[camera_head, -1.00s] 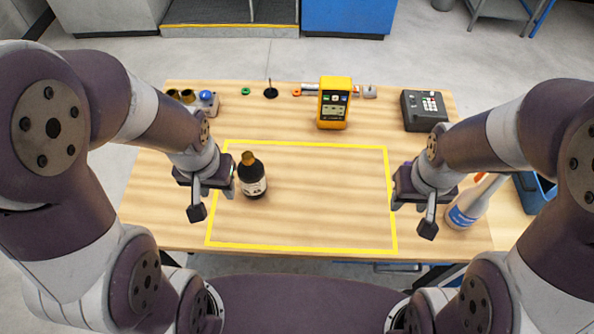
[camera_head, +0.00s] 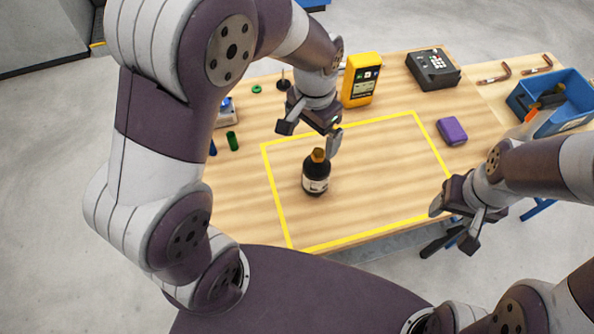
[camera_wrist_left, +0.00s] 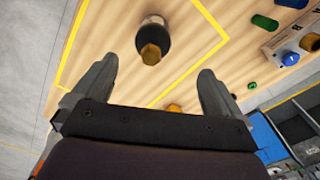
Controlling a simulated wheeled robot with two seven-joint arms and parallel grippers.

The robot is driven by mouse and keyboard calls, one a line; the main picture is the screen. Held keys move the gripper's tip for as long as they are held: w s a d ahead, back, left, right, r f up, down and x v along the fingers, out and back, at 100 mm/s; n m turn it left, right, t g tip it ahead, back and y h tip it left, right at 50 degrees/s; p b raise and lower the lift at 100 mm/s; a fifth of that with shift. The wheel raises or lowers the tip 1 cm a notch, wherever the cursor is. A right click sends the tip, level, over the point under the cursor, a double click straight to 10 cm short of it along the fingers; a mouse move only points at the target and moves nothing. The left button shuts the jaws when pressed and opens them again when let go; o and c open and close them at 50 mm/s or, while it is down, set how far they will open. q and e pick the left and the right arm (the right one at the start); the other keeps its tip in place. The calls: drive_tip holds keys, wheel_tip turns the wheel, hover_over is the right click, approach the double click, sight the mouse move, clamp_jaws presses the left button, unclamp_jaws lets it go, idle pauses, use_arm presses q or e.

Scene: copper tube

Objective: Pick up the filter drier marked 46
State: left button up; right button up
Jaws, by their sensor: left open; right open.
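No marking 46 is readable, and I cannot tell for sure which thing is the filter drier. A dark bottle (camera_head: 316,178) with an amber cap and a white label stands upright inside the yellow outline. My left gripper (camera_head: 310,135) is open and empty, just above and beyond the bottle in the head view. In the left wrist view the bottle's cap (camera_wrist_left: 150,54) shows between the spread fingers (camera_wrist_left: 157,68), apart from them. My right gripper (camera_head: 453,224) is open and empty at the table's front right edge.
A yellow meter (camera_head: 361,80) and a black keypad device (camera_head: 432,68) stand at the back. A purple block (camera_head: 452,131) lies right of the outline. A blue bin (camera_head: 563,97) holds items at the right. A green cylinder (camera_head: 232,141) is at the left. The outlined area's right half is clear.

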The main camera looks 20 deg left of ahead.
sight(318, 163)
use_arm(q)
drive_tip(key=d+f, duration=0.3)
drive_tip(key=shift+w, duration=0.35)
drive_tip(key=f, duration=0.1)
drive_tip(key=a+f+p, duration=0.1)
drive_tip(key=f, duration=0.3)
drive_tip(key=shift+s+a+f, duration=0.2)
drive_tip(key=shift+a, duration=0.05)
drive_tip(key=f, duration=0.2)
drive_tip(key=f+p, duration=0.1)
drive_tip(key=f, duration=0.1)
drive_tip(key=shift+w+d, duration=0.2)
use_arm(e)
drive_tip(key=shift+d+r, duration=0.75)
drive_tip(key=shift+r, duration=0.2)
use_arm(q)
drive_tip(key=shift+s+a, duration=0.1)
drive_tip(key=shift+a, duration=0.05)
drive_tip(key=shift+c, duration=1.2)
drive_tip(key=c, duration=1.5)
clamp_jaws()
drive_tip(key=shift+r, duration=0.1)
